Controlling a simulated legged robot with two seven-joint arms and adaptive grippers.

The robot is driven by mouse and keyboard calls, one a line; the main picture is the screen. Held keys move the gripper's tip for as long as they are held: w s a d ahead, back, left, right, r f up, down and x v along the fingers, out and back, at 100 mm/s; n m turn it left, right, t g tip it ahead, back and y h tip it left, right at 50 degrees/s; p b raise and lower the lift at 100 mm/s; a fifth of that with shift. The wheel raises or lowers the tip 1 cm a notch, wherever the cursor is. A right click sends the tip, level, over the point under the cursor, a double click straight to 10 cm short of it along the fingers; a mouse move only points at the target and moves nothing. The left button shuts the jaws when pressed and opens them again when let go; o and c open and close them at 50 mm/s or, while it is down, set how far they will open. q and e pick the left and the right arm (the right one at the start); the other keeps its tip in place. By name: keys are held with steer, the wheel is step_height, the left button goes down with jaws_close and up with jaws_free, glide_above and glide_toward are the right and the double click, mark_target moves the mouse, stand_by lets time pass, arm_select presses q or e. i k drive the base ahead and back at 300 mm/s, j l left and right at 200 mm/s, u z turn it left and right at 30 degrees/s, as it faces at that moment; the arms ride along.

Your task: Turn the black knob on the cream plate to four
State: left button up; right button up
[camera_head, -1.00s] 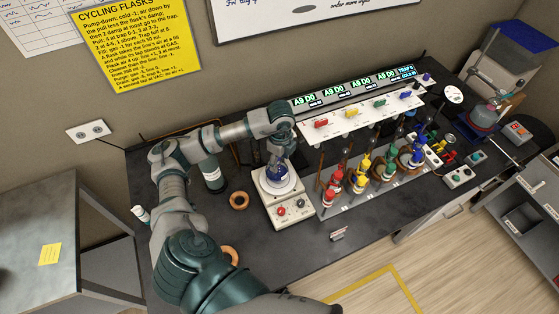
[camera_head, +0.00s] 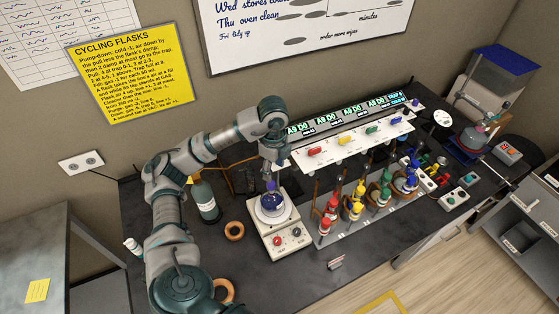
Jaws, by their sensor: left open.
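The cream plate (camera_head: 266,238) is a hotplate stirrer standing on the dark bench, with two knobs on its sloped front. The black knob (camera_head: 295,231) is the right one, beside a red knob (camera_head: 277,241). Its pointer is too small to read. My left gripper (camera_head: 271,173) hangs above the flask's neck, behind and above the knobs. It is open and holds nothing that I can see; its fingers are small and partly unclear. My right gripper is out of view.
A rack with red, yellow, green and blue fittings (camera_head: 357,210) stands close to the plate's right. A dark bottle (camera_head: 205,203) and a brown ring (camera_head: 234,231) are to its left. A small item (camera_head: 336,262) lies in front. A valve panel (camera_head: 352,141) is behind.

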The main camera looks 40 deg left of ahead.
mark_target(296, 232)
steer(key=k+l, duration=0.6)
steer(key=l, duration=0.15)
steer(key=k+l, duration=0.55)
steer(key=l, duration=0.15)
